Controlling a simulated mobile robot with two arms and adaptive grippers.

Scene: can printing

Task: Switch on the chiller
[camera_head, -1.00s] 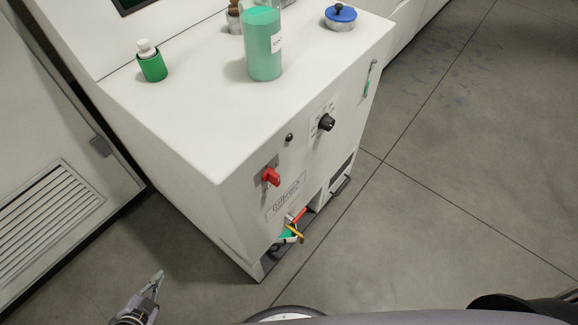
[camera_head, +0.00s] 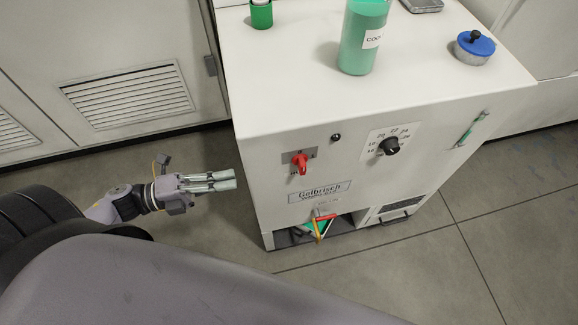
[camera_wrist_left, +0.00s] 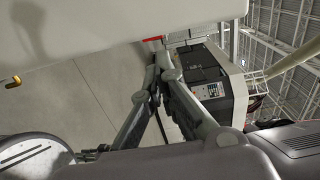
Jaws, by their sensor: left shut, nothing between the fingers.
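A red rotary switch (camera_head: 301,163) sits on a grey plate at the upper left of that front. A black dial (camera_head: 389,147) with numbers is to its right. My left gripper (camera_head: 233,180) is shut and empty, left of the chiller's front and apart from it, pointing right. In the left wrist view its fingertips (camera_wrist_left: 158,62) meet, and a small red part (camera_wrist_left: 152,38) shows just beyond them. My right gripper is not in view.
On the chiller top stand a green bottle (camera_head: 362,40), a green container (camera_head: 261,14) and a blue-lidded jar (camera_head: 474,47). Vented white panels (camera_head: 130,92) stand behind left. Grey floor (camera_head: 440,265) is free at the front right.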

